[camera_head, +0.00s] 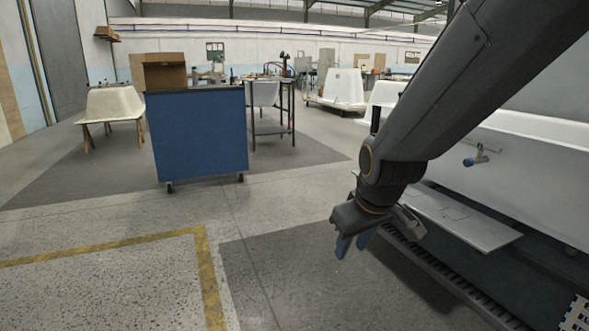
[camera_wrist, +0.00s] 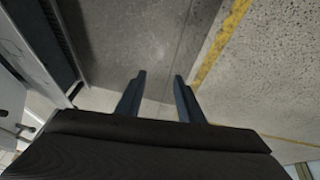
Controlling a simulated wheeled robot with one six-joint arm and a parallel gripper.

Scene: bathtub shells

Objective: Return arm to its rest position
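My gripper (camera_head: 354,244) hangs at the end of my arm, right of centre in the head view, with its blue fingers pointing down over the grey floor. In the wrist view my gripper (camera_wrist: 160,82) shows its two fingers apart with bare floor between them. It is open and holds nothing. My arm reaches in from the upper right and bends down at the wrist. It hides part of the white tub behind it.
A blue wheeled cabinet (camera_head: 198,138) carries an open cardboard box (camera_head: 165,76). The floor left of my gripper is clear.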

